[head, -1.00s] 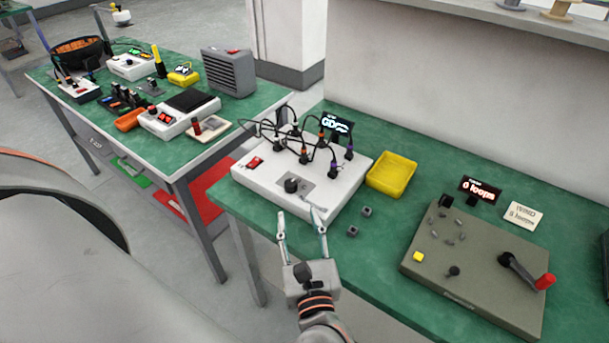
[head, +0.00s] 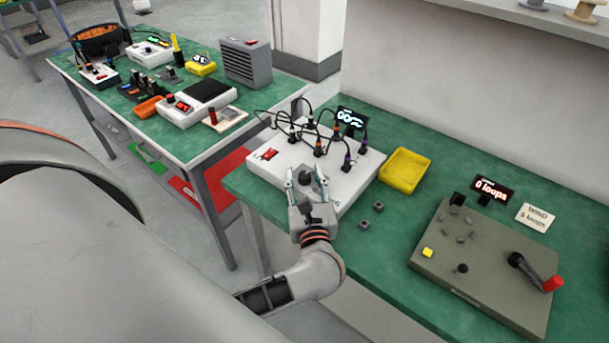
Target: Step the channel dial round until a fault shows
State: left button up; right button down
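The channel dial (head: 306,178) is a dark round knob on the front of the white test box (head: 265,176). My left gripper (head: 306,174) is at the dial, with one finger on each side of it. The fingers look spread, with a gap to the knob; contact is not clear. A small black display (head: 350,117) behind the box shows pale characters, too small to read surely. Several black leads with coloured plugs stand on the box, partly crossing one another. A red switch (head: 269,155) is at the box's left. My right gripper is out of view.
A yellow tray (head: 404,170) and two small grey cubes (head: 364,224) lie right of the box. A grey-brown winding unit (head: 480,275) with a red-handled crank (head: 553,284) and a "0 loops" display (head: 493,189) stands further right. Another green bench (head: 262,100) holds several devices.

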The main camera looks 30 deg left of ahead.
pick_arm(q)
grip_shut()
jog(key=shift+m+t+h, duration=0.3)
jog(key=shift+h, duration=0.1)
jog(key=m+t+h, duration=0.1)
jog(key=m+h, duration=0.1)
jog(key=h, duration=0.1)
jog(key=m+t+h+b, duration=0.1)
jog(key=m+t+h, duration=0.1)
jog(key=shift+h, duration=0.4)
jog(key=m+h+b, duration=0.2)
jog(key=m+h, duration=0.1)
jog(key=h, duration=0.1)
jog(key=shift+f+t, duration=0.1)
jog(key=shift+t, duration=0.3)
jog(key=shift+m+h+b, duration=0.3)
jog(key=shift+m+h, duration=0.2)
jog(key=shift+h, duration=0.4)
jog(key=shift+m+h, duration=0.3)
jog(key=shift+h, duration=0.2)
jog(key=shift+r, duration=0.2)
